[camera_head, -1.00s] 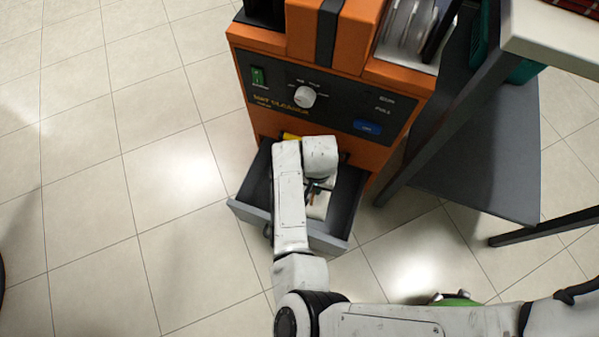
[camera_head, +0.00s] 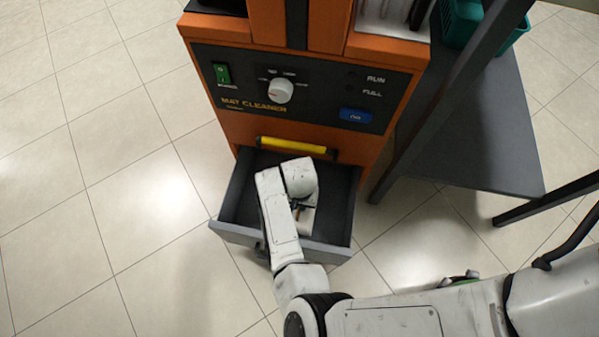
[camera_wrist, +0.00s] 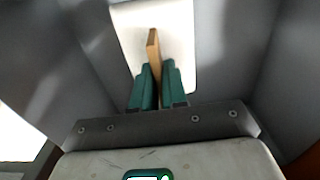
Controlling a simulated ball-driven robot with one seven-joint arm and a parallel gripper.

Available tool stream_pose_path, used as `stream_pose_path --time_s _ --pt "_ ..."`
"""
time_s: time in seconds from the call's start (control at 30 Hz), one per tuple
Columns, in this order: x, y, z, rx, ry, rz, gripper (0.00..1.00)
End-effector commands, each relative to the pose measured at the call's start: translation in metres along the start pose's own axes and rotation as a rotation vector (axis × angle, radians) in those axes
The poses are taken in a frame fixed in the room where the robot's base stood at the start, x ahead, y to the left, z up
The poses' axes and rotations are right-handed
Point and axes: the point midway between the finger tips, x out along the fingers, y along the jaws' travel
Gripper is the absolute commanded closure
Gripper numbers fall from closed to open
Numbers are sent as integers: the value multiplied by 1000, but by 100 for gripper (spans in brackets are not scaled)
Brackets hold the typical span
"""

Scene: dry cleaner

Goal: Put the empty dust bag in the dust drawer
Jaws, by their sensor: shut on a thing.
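The dust drawer (camera_head: 340,205) is a dark grey open-topped box, pulled out from the front of the orange mat cleaner. My gripper (camera_wrist: 158,68) has green fingers, shut on the brown tab (camera_wrist: 153,45) of the white dust bag (camera_wrist: 184,40). In the wrist view, the flat white bag lies beyond the fingertips, with grey drawer walls on both sides. In the head view, my gripper is down inside the drawer, mostly hidden by my wrist. Only a small pale part of the bag shows there (camera_head: 307,219). I cannot tell whether the bag touches the drawer floor.
The mat cleaner (camera_head: 230,125) stands behind the drawer, with a yellow bar (camera_head: 292,146) just above the opening. A dark table with a lower shelf (camera_head: 480,140) and a teal basket (camera_head: 463,25) stand to the right. Tiled floor (camera_head: 120,215) is clear on the left.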

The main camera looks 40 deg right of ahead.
Motion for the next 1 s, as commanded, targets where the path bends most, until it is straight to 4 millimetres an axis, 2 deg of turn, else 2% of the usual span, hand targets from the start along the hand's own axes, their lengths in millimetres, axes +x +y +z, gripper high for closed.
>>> stream_pose_path --time_s 0.03,0.13,0.57,0.6,0.8,0.83,1.0 --pt "12 1 0 0 0 1 100" --pt "25 0 0 1 0 0 100" --pt "28 0 0 1 0 0 100" --pt "27 0 0 1 0 0 84" --pt "27 0 0 1 0 0 64" --pt "27 0 0 1 0 0 62" --pt "27 0 0 1 0 0 62"
